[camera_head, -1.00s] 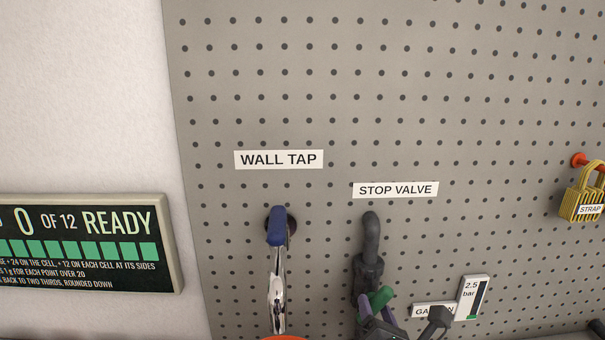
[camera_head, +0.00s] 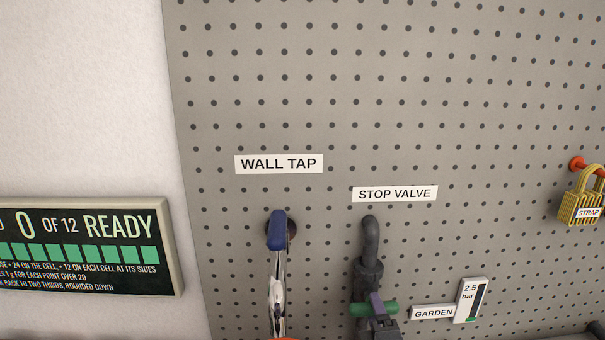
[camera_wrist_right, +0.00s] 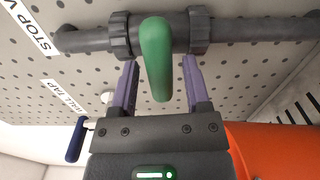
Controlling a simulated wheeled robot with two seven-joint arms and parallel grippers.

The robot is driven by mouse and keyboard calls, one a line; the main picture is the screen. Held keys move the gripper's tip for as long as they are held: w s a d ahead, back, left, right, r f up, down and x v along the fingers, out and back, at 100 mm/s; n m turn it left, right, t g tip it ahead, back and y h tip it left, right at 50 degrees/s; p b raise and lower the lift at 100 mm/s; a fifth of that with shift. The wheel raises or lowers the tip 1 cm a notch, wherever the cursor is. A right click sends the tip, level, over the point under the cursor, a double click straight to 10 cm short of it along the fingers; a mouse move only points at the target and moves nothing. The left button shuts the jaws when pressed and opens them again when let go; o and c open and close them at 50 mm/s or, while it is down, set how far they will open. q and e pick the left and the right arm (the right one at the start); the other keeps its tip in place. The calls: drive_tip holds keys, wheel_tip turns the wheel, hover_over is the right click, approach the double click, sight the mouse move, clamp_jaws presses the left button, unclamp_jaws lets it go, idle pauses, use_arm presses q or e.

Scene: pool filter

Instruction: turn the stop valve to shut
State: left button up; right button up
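The stop valve is a dark grey pipe fitting (camera_head: 368,272) on the pegboard, under the STOP VALVE label (camera_head: 395,193). Its green handle (camera_head: 391,307) lies crosswise to the pipe in the head view. In the right wrist view the green handle (camera_wrist_right: 157,60) also stands square to the pipe (camera_wrist_right: 255,29). My right gripper (camera_head: 378,308) is at the handle, partly overlapping it. In the wrist view its two purple fingers stand on either side of the handle, with a gap showing at each side. My left gripper is not in view.
The wall tap (camera_head: 278,265) with its blue lever stands just left of the valve. A GARDEN label (camera_head: 433,312) and a 2.5 bar gauge (camera_head: 470,300) are close on the right. An orange surface (camera_wrist_right: 275,145) shows beside my gripper in the wrist view.

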drive_tip(key=shift+s, duration=0.15)
drive_tip(key=s+p, duration=0.2)
drive_tip(key=s, duration=0.3)
drive_tip(key=shift+s+d+p, duration=0.1)
drive_tip(key=shift+s+p, duration=0.2)
drive_tip(key=shift+s, duration=0.1)
